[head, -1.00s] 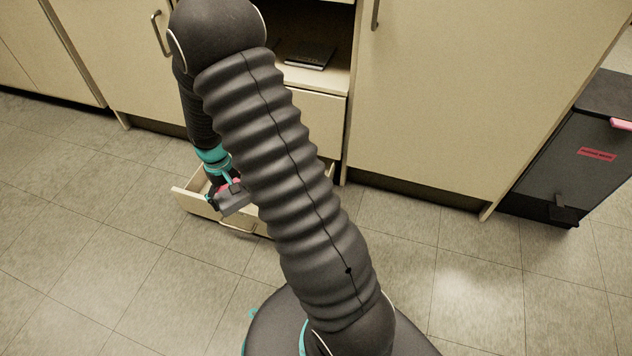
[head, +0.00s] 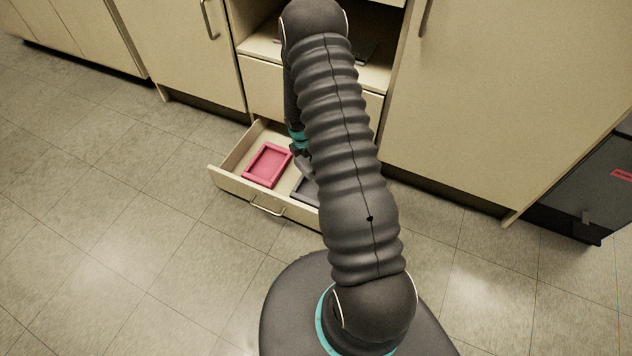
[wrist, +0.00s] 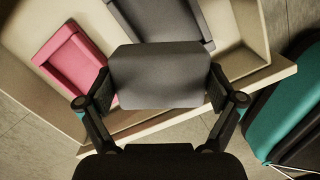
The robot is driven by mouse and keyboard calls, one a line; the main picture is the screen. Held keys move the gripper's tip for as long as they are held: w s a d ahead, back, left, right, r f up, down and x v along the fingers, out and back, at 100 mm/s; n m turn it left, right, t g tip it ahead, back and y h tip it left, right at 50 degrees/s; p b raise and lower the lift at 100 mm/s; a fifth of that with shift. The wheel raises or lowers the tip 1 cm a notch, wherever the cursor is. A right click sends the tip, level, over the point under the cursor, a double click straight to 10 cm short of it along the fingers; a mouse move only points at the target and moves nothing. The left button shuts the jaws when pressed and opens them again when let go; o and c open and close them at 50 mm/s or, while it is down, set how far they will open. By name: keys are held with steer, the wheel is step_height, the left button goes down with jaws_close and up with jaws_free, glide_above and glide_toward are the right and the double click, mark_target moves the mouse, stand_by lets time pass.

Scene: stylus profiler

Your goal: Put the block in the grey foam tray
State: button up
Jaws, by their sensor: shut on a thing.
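The block (wrist: 158,78) is dark grey and fills the space between the fingers of my gripper (wrist: 160,90) in the wrist view. My gripper is shut on it and holds it above the open drawer. The grey foam tray (wrist: 201,22) lies in the drawer beyond the block, and the block hides part of it. In the head view only a left part of the grey tray (head: 305,191) shows beside my arm. My gripper (head: 303,165) is mostly hidden there behind my arm.
A pink tray (head: 267,166) lies in the drawer left of the grey one. The open drawer (head: 232,184) has raised wooden walls. The cabinet (head: 480,110) stands behind, with an open shelf above the drawer. A dark grey box (head: 590,190) stands at the right.

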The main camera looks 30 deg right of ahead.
mark_target(305, 191)
steer(key=d+f+n, duration=0.1)
steer(key=f+n, duration=0.1)
steer(key=f, duration=0.2)
steer(key=d+f+n, duration=0.1)
steer(key=f+n, duration=0.1)
steer(key=f, duration=0.2)
steer(key=d+f+n+b, duration=0.1)
steer(key=f, duration=0.3)
steer(key=shift+f+n+t, duration=0.1)
steer(key=shift+n+t, duration=0.2)
steer(key=shift+n, duration=0.1)
steer(key=shift+f, duration=0.1)
steer(key=o, duration=1.2)
steer(key=shift+o, duration=0.8)
